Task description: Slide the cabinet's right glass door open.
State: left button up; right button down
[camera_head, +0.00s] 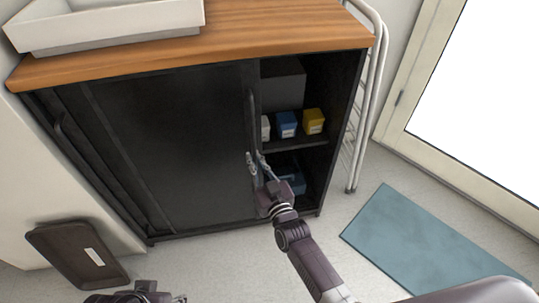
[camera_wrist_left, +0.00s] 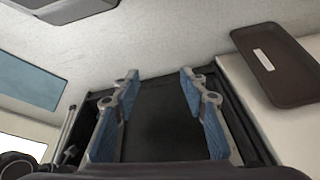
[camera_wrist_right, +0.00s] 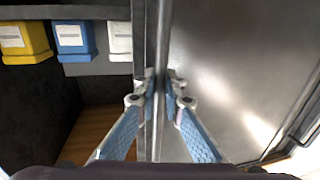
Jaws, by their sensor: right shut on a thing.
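The cabinet's right glass door (camera_head: 175,140) is dark and stands slid left. The right side of the cabinet is uncovered and shows shelves. The door's long vertical handle (camera_head: 251,110) is near its right edge. My right gripper (camera_head: 257,163) is shut on this handle at its lower part; in the right wrist view its fingers (camera_wrist_right: 160,88) press on both sides of the handle bar (camera_wrist_right: 162,40). My left gripper (camera_wrist_left: 160,82) is open and empty, away from the cabinet; in the head view only part of it (camera_head: 140,295) shows at the bottom edge.
On the shelf are a yellow box (camera_head: 313,121), a blue box (camera_head: 287,124) and a white box (camera_head: 265,128). A white tray (camera_head: 105,28) sits on the wooden top (camera_head: 300,30). A dark tray (camera_head: 78,255) leans at left. A blue mat (camera_head: 425,245) lies at right.

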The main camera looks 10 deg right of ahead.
pick_arm(q)
jog(key=shift+w+a+f, duration=0.15)
jog(key=shift+a+f, duration=0.25)
jog(key=shift+f, duration=0.1)
pick_arm(e)
jog(key=shift+a, duration=1.2)
jog(key=c, duration=2)
grip_release()
jog(key=shift+s, duration=0.1)
jog(key=shift+s+d, duration=0.1)
jog(key=shift+s, duration=0.1)
jog(key=v, duration=1.1)
jog(key=shift+s, duration=0.25)
jog(key=shift+f, duration=0.1)
